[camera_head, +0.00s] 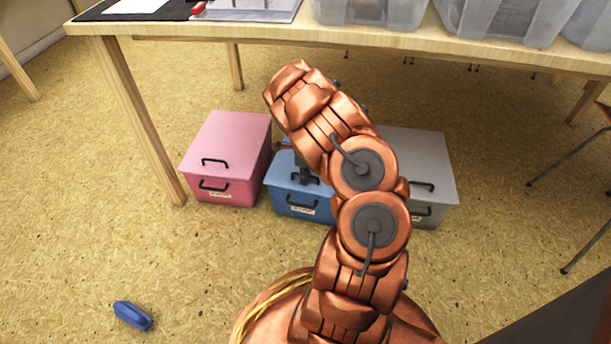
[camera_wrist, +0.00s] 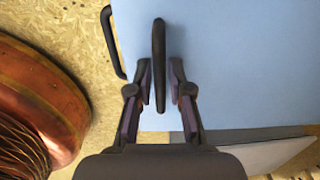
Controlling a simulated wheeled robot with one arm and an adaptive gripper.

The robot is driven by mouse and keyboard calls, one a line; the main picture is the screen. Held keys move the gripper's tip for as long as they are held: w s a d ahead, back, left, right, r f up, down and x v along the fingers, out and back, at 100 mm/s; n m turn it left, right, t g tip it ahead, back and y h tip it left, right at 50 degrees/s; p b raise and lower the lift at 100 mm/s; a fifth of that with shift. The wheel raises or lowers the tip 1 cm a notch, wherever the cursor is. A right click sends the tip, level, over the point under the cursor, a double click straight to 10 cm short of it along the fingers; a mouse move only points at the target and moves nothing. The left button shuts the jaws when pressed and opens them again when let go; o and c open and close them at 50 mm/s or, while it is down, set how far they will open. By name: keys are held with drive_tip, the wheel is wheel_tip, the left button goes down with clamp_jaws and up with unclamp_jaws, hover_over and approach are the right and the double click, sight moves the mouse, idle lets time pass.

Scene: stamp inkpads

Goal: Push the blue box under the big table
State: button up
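The blue box (camera_head: 279,200) stands on the floor at the front edge of the big table (camera_head: 450,48), between the pink box and the grey box. It has a dark handle on its front and one on its lid. My arm hides much of it in the head view. In the wrist view its blue lid (camera_wrist: 240,60) fills the upper right, and its lid handle (camera_wrist: 158,45) stands between my two fingers. My gripper (camera_wrist: 160,80) is open around this handle, with a small gap on each side. In the head view my gripper (camera_head: 304,176) is low over the lid.
The pink box (camera_head: 225,140) stands close on the left and the grey box (camera_head: 422,155) on the right. A table leg (camera_head: 140,120) is left of the pink box. A small blue object (camera_head: 133,315) lies on the floor. A chair (camera_head: 570,155) is at the right.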

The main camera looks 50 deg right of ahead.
drive_tip(key=shift+o, duration=1.3)
drive_tip(key=shift+r, duration=3.8)
